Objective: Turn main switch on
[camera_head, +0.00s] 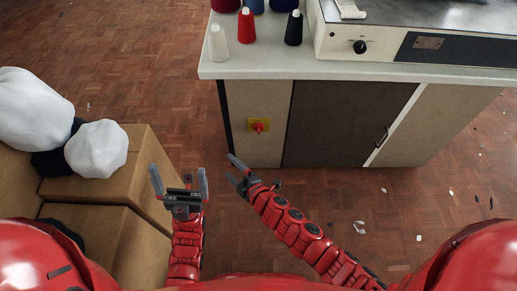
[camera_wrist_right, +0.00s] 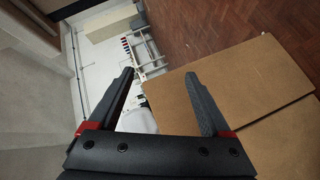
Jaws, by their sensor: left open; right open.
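The main switch (camera_head: 259,126) is a red rotary knob on a yellow plate, fixed to the beige front panel of the cabinet. My right gripper (camera_head: 231,166) is open and empty, in front of the cabinet, below and left of the switch in the head view and apart from it. Its two spread fingers also show in the right wrist view (camera_wrist_right: 159,76), with nothing between them; I cannot make out the switch there. My left gripper (camera_head: 179,172) is open and empty, further left, beside the cardboard boxes, with its fingers pointing up in the picture.
Cardboard boxes (camera_head: 143,165) with white bundles (camera_head: 97,148) stand at the left; boxes also fill the right wrist view's right side (camera_wrist_right: 244,84). Thread cones (camera_head: 246,26) and a machine with a black knob (camera_head: 360,47) sit on the countertop (camera_head: 270,69). Parquet floor lies between.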

